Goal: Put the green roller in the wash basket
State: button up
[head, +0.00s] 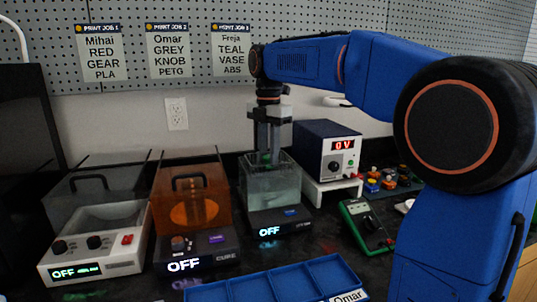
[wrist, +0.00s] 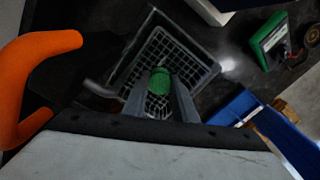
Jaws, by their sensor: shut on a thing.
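The green roller (wrist: 159,82) is between the fingertips of my gripper (wrist: 160,95), which is shut on it. In the head view my gripper (head: 266,140) points straight down at the clear wash tank, with the green roller (head: 264,158) low between its fingers. The wash basket (wrist: 190,58) is a dark square grid directly below the roller in the wrist view. In the head view the clear tank (head: 286,190) stands on a dark base reading OFF. I cannot tell whether the roller touches the basket.
An orange-covered cure unit (head: 215,205) and a grey-lidded machine (head: 85,262) stand left of the tank. A power supply (head: 327,150) on a white stand is close on the right. A green multimeter (head: 366,226) lies right. A blue divided tray (head: 285,285) is in front.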

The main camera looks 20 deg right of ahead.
aim_at(268, 156)
jog(key=shift+f, duration=0.1)
jog(key=o, duration=1)
jog(key=shift+r, duration=6.15)
